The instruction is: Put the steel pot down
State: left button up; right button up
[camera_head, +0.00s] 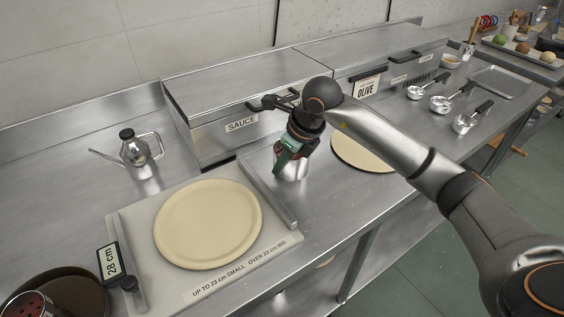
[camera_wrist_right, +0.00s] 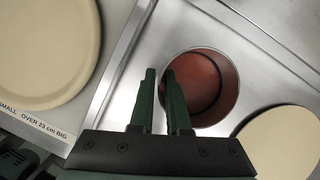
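The steel pot (camera_head: 293,168) is a small round metal pot in the middle of the head view, in front of the sauce unit. Red-brown sauce shows inside the pot in the right wrist view (camera_wrist_right: 205,82). My right gripper (camera_head: 283,165) is over the pot's left side. In the right wrist view its green fingers (camera_wrist_right: 160,75) are close together astride the near-left rim, one inside and one outside, and look closed on the wall. Whether the pot's base touches the counter is hard to tell. My left gripper is out of view.
A pizza base (camera_head: 208,224) lies on the white board (camera_head: 270,252) to the left, with a metal bar along the board's right edge. Another base (camera_head: 362,153) lies to the right. An oil can (camera_head: 134,150) stands at the left; ladles (camera_head: 441,103) lie farther right.

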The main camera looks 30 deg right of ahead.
jog(key=o, duration=0.3)
jog(key=shift+r, duration=0.2)
jog(key=shift+v, duration=5.95)
